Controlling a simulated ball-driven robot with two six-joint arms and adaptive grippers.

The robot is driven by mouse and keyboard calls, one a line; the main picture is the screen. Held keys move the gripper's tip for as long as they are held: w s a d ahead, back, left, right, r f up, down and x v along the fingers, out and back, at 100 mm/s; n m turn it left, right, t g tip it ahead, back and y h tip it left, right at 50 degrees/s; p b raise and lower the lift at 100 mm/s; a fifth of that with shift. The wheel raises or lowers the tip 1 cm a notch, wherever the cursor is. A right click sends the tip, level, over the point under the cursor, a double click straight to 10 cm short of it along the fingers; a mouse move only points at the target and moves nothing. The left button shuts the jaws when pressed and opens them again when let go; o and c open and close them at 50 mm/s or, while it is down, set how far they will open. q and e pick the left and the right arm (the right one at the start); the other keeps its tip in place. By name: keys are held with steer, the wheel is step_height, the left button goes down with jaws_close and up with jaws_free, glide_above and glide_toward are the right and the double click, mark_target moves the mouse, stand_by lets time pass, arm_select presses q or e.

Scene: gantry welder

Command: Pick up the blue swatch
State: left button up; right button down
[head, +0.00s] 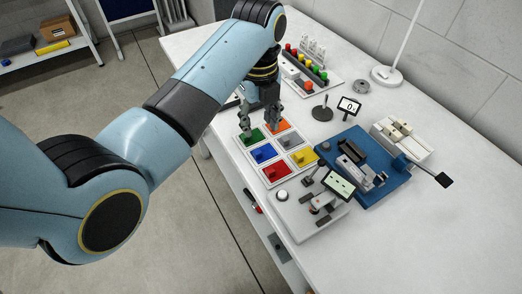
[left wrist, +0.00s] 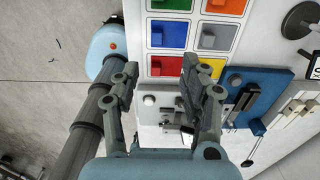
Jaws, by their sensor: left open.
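The blue swatch (head: 264,153) lies in its white-framed cell, in the middle row of the swatch tray, between the green swatch (head: 251,137) and the red swatch (head: 277,172). It also shows in the left wrist view (left wrist: 169,36), near the top and beyond the fingertips. My left gripper (head: 259,119) is open and empty, above the far end of the tray. In the left wrist view its two fingers (left wrist: 160,70) stand well apart with the red swatch (left wrist: 166,66) seen between them. My right gripper is not in view.
Orange (head: 278,125), grey (head: 293,140) and yellow (head: 304,157) swatches fill the other column. A blue-based fixture (head: 375,184) and a grey device with a screen (head: 312,208) stand close by. A rack of coloured pieces (head: 305,67) stands behind. The table's right front is clear.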

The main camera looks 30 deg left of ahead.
arm_select(q)
glide_above(258, 152)
step_height(258, 152, down, 5)
steer(key=shift+w+r, duration=0.15)
steer(key=f, duration=0.4)
steer(key=shift+s+f, duration=0.2)
steer(key=shift+f, duration=0.4)
steer(key=c, duration=0.9)
steer(key=shift+r, duration=0.1)
